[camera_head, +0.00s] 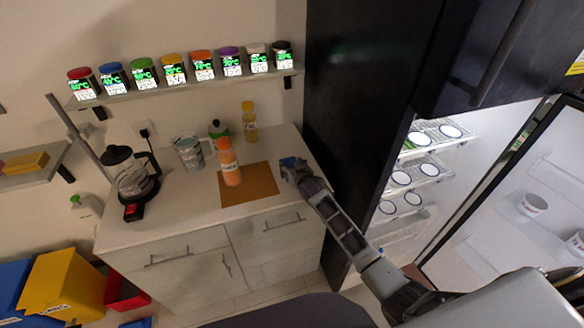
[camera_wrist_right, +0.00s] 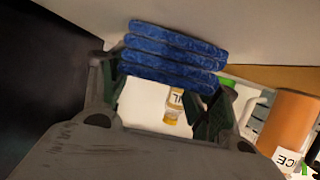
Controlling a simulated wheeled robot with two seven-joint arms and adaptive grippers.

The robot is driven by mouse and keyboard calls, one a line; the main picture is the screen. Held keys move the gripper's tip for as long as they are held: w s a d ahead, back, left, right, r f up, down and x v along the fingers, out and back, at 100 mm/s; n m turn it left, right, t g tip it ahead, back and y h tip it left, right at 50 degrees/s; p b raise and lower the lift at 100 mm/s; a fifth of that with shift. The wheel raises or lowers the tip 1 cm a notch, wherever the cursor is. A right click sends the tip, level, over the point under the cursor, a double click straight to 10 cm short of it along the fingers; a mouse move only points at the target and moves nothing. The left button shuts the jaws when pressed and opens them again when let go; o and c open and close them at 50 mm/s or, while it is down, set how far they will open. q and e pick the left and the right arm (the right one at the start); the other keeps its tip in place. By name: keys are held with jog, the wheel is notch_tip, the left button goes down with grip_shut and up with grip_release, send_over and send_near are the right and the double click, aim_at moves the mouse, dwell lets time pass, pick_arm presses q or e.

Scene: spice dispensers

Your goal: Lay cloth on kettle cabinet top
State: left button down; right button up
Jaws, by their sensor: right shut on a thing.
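A folded blue cloth (camera_head: 288,162) is between the fingers of my right gripper (camera_head: 297,173), over the right end of the kettle cabinet top (camera_head: 180,222). In the right wrist view the blue cloth (camera_wrist_right: 172,55) shows as several stacked folds across the fingertips of my right gripper (camera_wrist_right: 163,85). Whether the cloth touches the top, I cannot tell. The kettle (camera_head: 134,182) stands at the left end of the cabinet top. My left gripper is not in view.
An orange bottle (camera_head: 229,163) stands by a brown mat (camera_head: 250,184), left of the gripper. A glass jug (camera_head: 188,153), a green bottle (camera_head: 218,129) and a yellow bottle (camera_head: 249,122) stand behind. A dark fridge (camera_head: 345,110) rises close on the right.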

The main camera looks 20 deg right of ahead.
jog(key=shift+f, duration=0.1)
jog(key=o, duration=0.9)
jog(key=shift+v, duration=6.05)
